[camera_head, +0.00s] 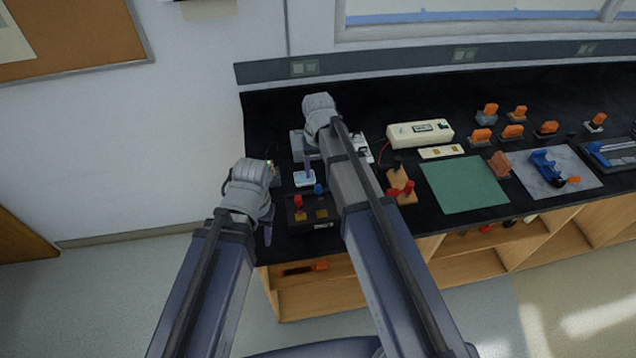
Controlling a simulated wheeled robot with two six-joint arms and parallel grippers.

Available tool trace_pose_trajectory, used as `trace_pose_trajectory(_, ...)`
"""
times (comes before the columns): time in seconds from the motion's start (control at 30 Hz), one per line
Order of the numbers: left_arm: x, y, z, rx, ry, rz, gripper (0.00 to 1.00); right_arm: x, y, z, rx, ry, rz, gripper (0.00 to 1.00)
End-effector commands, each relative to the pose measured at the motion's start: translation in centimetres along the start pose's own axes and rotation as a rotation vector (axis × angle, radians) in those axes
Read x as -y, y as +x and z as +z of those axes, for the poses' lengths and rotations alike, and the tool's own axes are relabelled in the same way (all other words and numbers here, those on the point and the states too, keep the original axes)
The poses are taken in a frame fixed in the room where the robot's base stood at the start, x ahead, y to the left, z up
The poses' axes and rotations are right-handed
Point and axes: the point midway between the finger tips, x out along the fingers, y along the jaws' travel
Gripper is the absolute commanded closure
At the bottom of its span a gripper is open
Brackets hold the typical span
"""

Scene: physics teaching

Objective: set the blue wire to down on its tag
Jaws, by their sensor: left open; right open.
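A small blue piece (318,189) shows on the black bench at the back edge of a black box (323,214); I cannot tell whether it is part of the blue wire. No length of blue wire is clearly visible. A small white tag-like plate with a blue mark (304,180) lies just behind the box. My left gripper (268,215) is open and empty at the bench's left edge, left of the box. My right gripper (309,160) is open above the white plate, and my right forearm hides part of the bench there.
The black box carries a red knob (298,202) and brass-coloured pads. Right of my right arm stand a wooden block with red knobs (401,188), a cream meter (420,133) and a green mat (464,185). Several orange-handled pieces stand farther right on the bench.

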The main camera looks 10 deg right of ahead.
Motion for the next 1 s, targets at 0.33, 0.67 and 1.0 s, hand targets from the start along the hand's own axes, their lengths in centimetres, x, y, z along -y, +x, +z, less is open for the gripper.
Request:
trace_pose_trajectory(0.33,-0.2,2.8,-0.2,0.0,0.005,-0.001,0.5,0.0,2.8,0.1,0.0,-0.001,0.0,0.43)
trace_pose_trajectory(0.67,-0.6,7.0,-0.4,0.0,0.011,-0.002,0.5,0.0,7.0,0.1,0.0,-0.001,0.001,0.43)
trace_pose_trajectory(1.0,-0.7,7.7,-0.5,0.0,0.01,-0.002,0.5,0.0,7.8,0.1,0.0,-0.001,0.001,0.43)
